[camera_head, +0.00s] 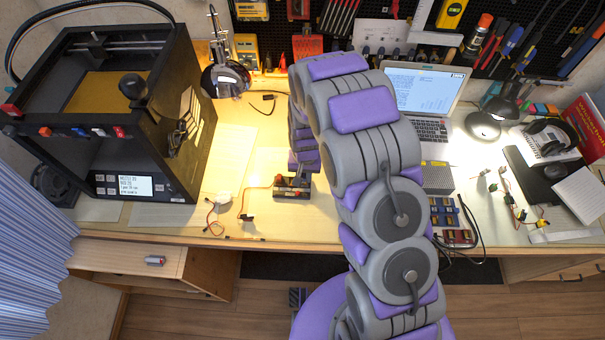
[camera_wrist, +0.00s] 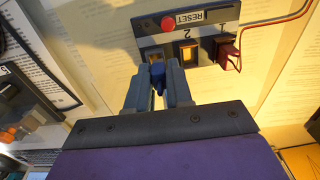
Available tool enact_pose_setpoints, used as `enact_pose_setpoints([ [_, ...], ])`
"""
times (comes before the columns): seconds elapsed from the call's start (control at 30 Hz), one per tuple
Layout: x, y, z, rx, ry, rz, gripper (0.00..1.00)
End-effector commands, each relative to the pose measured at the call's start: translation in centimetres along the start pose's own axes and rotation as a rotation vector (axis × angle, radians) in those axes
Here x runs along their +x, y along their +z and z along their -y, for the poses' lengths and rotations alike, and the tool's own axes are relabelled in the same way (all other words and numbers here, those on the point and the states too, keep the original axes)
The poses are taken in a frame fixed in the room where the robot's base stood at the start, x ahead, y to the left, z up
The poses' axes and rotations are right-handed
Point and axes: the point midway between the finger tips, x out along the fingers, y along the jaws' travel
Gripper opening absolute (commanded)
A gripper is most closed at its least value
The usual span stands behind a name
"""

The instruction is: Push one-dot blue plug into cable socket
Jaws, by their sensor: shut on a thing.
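My gripper (camera_wrist: 160,92) is shut on a blue plug (camera_wrist: 157,73) in the wrist view. The plug sticks out past the fingertips toward a dark socket box (camera_wrist: 206,38). The plug's tip is in front of the box's left opening, which it partly hides; I cannot tell whether it has entered. No dot shows on the plug. The middle socket (camera_wrist: 188,53), marked 2, is open and empty. A red plug (camera_wrist: 228,54) with a red cable sits in the right socket, marked 1. In the head view, the box (camera_head: 292,192) lies on the bench below my gripper (camera_head: 303,166).
A red RESET button (camera_wrist: 168,22) is on the box. Loose cables (camera_head: 217,212) lie left of the box. A black 3D printer (camera_head: 160,150) stands at the left. A laptop (camera_head: 430,95) and small parts blocks (camera_head: 443,212) are at the right. Printed sheets surround the box.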

Motion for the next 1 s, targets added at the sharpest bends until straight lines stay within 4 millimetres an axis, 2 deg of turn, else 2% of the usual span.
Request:
enact_pose_setpoints([
  [0.77, 1.3, 0.0, -0.1, 0.001, 0.0, 0.0, 0.0],
  [0.8, 1.2, 0.0, -0.1, 0.001, 0.0, 0.0, 0.24],
  [1.0, 1.2, 0.0, -0.2, 0.001, -0.001, 0.0, 0.43],
])
